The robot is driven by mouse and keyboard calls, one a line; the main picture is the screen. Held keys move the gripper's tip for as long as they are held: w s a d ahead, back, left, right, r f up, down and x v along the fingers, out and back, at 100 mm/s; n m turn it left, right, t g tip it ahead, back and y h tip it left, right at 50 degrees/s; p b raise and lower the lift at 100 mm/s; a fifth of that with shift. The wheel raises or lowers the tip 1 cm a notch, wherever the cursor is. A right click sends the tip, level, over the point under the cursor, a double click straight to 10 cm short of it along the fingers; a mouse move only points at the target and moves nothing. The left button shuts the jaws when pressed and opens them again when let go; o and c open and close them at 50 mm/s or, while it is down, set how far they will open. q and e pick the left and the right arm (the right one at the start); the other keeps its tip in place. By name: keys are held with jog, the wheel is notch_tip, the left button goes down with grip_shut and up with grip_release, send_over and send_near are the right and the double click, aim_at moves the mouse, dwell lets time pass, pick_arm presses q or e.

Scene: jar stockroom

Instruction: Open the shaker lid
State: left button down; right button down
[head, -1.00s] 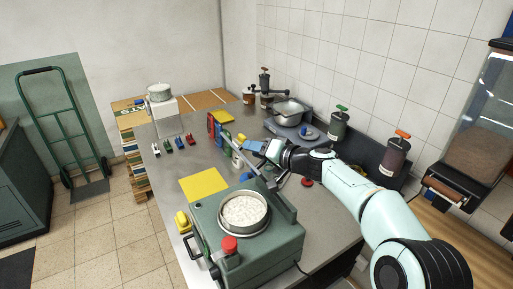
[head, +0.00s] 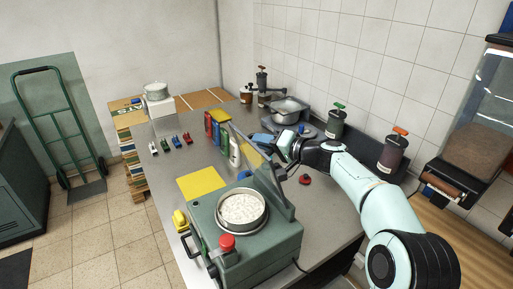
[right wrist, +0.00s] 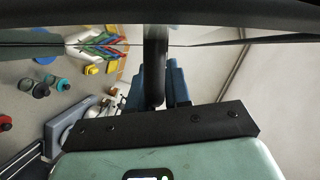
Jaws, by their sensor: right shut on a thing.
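The green shaker (head: 272,241) stands at the near end of the steel bench. Its round sieve pan (head: 243,210) holds white grains and is uncovered. The shaker lid (head: 266,166), a see-through panel in a dark frame, stands raised along the shaker's right side. My right gripper (head: 272,141) is at the lid's upper far part, its arm coming from the right. In the right wrist view its blue fingers (right wrist: 160,88) are shut around a dark bar of the lid (right wrist: 155,45). The exact contact is partly hidden. My left gripper is not in view.
A red button (head: 227,241) tops the shaker's front. A yellow sheet (head: 198,185), small coloured clamps (head: 175,142) and several bottles (head: 216,130) stand left of and behind the lid. A red-topped piece (head: 305,180) lies on the bench right of it. Hopper jars (head: 392,153) line the wall.

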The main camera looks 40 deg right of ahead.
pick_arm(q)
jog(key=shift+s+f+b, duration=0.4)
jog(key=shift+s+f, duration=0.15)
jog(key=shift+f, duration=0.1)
pick_arm(e)
jog(key=d+m+t+y, duration=0.1)
jog(key=d+m, duration=0.2)
jog(key=d, duration=0.3)
jog(key=shift+s+d+f+m, duration=0.2)
jog(key=shift+s+d+m, duration=0.1)
jog(key=shift+s+d, duration=0.1)
jog(key=c, duration=1.1)
grip_release()
jog(key=shift+c, duration=0.2)
